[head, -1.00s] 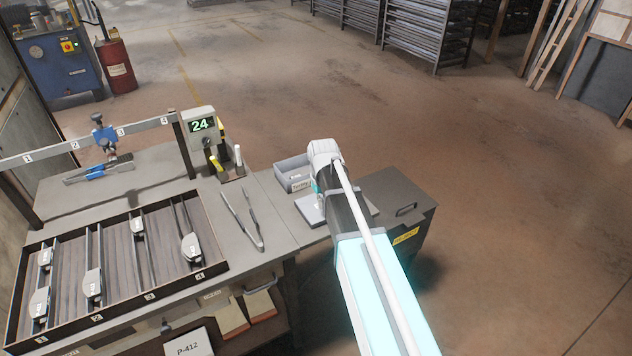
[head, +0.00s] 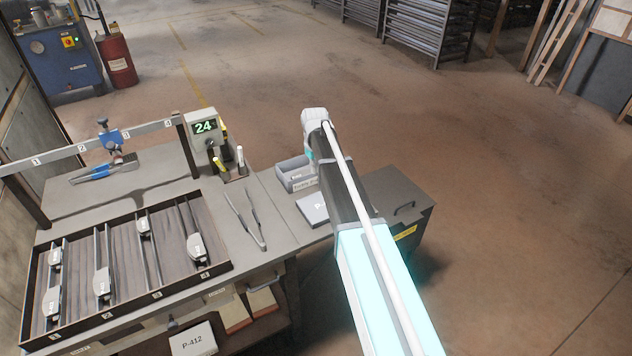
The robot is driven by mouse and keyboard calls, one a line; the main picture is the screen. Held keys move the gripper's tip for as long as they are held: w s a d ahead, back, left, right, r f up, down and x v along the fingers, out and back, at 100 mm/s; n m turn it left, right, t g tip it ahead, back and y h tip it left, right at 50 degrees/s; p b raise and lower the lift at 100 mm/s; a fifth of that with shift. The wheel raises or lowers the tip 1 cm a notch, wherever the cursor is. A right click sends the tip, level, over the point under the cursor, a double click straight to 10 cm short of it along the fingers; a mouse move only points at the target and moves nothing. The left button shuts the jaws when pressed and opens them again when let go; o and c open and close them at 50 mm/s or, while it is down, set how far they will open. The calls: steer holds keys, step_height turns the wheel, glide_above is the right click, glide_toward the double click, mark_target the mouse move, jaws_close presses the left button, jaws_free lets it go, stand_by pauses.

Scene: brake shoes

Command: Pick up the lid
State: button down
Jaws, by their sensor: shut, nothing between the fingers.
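A dark grey chest (head: 422,218) stands at the right end of the bench. Its flat top, which looks like a lid (head: 405,192), has a small dark handle (head: 405,208) and appears closed. I cannot tell for sure which of these is the lid. My arm reaches out past the chest's left side, and my gripper is hidden behind or below the arm's white far end.
A small grey open bin (head: 292,177) stands behind the pale box. Tongs (head: 247,220) lie on the bench (head: 215,222). A tray (head: 125,313) with several brake shoes fills the left. The floor to the right is clear.

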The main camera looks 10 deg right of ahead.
mark_target(315, 189)
steer(key=shift+f, duration=0.15)
step_height(315, 189, down, 10)
steer(key=b, duration=1)
steer(key=shift+r, duration=0.2)
steer(key=s+d, duration=0.1)
steer(key=s, duration=0.1)
steer(key=s+d, duration=0.1)
steer(key=s, duration=0.5)
steer(key=shift+s+d, duration=0.25)
steer(key=shift+d, duration=0.15)
steer(key=shift+r, duration=0.15)
step_height(315, 189, up, 10)
steer(key=p, duration=1)
stand_by(0.3)
